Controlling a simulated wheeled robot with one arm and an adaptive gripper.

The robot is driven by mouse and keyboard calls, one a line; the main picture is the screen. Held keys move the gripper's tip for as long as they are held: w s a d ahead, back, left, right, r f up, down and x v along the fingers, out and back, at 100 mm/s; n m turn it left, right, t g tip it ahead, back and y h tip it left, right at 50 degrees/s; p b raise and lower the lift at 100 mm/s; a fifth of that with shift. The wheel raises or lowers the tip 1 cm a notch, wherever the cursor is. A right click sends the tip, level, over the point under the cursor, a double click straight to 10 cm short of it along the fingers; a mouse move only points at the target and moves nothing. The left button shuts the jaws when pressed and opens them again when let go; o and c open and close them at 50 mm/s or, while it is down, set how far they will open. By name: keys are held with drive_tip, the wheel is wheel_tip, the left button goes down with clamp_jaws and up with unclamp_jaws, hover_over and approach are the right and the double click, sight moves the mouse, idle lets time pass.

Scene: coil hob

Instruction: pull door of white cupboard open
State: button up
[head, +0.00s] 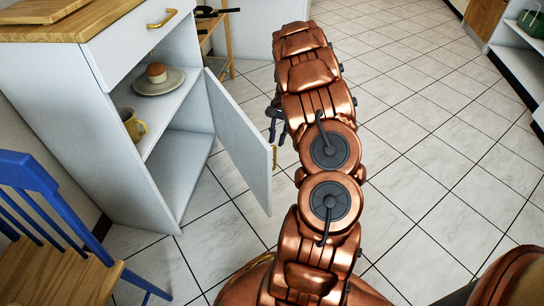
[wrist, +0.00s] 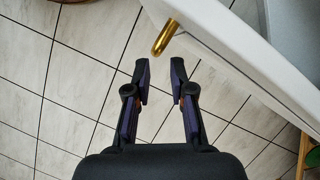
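The white cupboard (head: 95,115) stands at the left in the head view. Its door (head: 240,140) is swung well open, and the inside shows. The gold door handle (head: 274,157) is on the door's outer face near its free edge. My gripper (head: 274,125) is partly hidden by my copper arm, beside the door. In the wrist view my gripper (wrist: 160,68) is open and empty, with a gap between its two fingers. The gold handle (wrist: 166,37) shows just beyond the fingertips, apart from them. The white door (wrist: 235,50) runs along the right.
A plate (head: 160,82) with a cupcake and a yellow mug (head: 133,125) are on the cupboard shelf. A blue chair (head: 45,225) stands at front left. A wooden rack (head: 222,45) stands behind. Tiled floor at right is free.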

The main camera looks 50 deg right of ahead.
sight(275, 166)
drive_tip(key=b+x, duration=0.2)
drive_tip(key=x, duration=0.5)
drive_tip(key=shift+s+f, duration=0.1)
drive_tip(key=shift+s, duration=0.1)
clamp_jaws()
idle(0.4)
